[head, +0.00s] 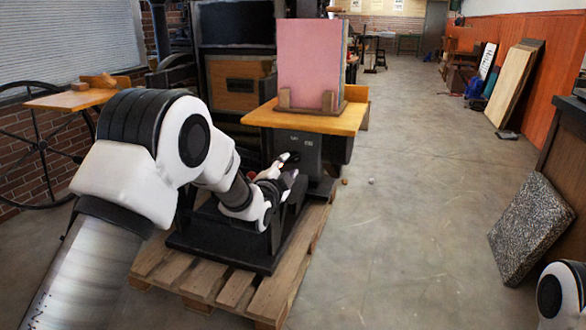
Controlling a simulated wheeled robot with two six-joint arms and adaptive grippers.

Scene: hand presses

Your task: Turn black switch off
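A dark grey control box (309,150) is fixed under the wooden shelf of a black hand press (217,245). A small dark round part (294,157) on the box's front looks like the black switch; its setting is too small to read. My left gripper (288,167) is right in front of the box, its two dark fingertips apart with a gap between them. The fingers partly cover the box's front, and I cannot tell if they touch the switch. My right arm (562,296) shows only at the lower right corner; its gripper is out of view.
The press stands on a wooden pallet (238,290). A pink board (310,55) stands upright on the wooden shelf (290,117). A speckled stone slab (530,228) leans at the right. The concrete floor (410,200) between is mostly clear.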

